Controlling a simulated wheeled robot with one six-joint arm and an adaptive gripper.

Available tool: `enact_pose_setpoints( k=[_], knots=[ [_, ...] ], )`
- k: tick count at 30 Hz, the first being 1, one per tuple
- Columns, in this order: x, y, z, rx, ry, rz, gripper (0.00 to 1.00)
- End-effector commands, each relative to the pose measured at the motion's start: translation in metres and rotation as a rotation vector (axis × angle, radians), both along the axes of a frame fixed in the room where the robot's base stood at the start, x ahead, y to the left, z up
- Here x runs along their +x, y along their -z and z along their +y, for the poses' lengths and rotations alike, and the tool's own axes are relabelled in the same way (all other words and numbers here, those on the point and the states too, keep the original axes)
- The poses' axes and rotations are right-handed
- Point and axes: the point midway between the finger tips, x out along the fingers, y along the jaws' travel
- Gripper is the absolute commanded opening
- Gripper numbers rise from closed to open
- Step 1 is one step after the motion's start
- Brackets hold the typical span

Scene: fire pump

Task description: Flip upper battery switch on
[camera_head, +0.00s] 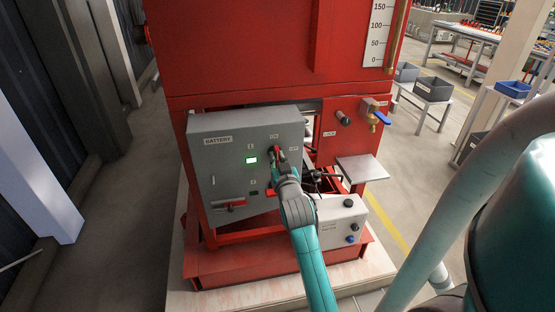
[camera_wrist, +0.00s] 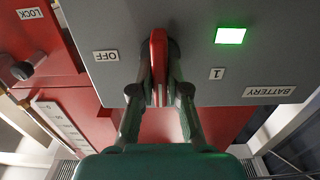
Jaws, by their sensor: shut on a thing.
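The grey battery box (camera_head: 218,170) is mounted on the red pump frame. Its upper switch has a red handle (camera_head: 278,153), with an ON label (camera_head: 274,136) above it and an OFF label (camera_head: 293,149) to its right. My gripper (camera_head: 281,160) is at this switch. The wrist view is upside down; there my gripper (camera_wrist: 160,94) is shut on the red handle (camera_wrist: 159,60), which stands upright in the picture, away from the OFF label (camera_wrist: 106,56). The green lamp (camera_wrist: 230,36) by label 1 is lit. The ON label is hidden there.
A lower switch with a red handle (camera_head: 230,206) lies horizontal on the box. A white button box (camera_head: 342,222) is below right. A small grey shelf (camera_head: 362,169) and a blue-handled valve (camera_head: 376,114) are on the right. Open floor lies on the left.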

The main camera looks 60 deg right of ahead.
Motion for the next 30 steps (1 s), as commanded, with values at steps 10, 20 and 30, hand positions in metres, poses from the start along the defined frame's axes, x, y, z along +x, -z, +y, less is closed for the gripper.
enact_pose_setpoints(
  k=[10, 20, 30],
  knots=[
    [0.0, 0.0, 0.0, 0.0, 0.0, 0.0, 0.4],
    [-0.003, 0.001, 0.003, 0.001, 0.0, -0.001, 0.4],
    [-0.037, 0.001, 0.044, 0.002, -0.001, 0.001, 0.4]
  ],
)
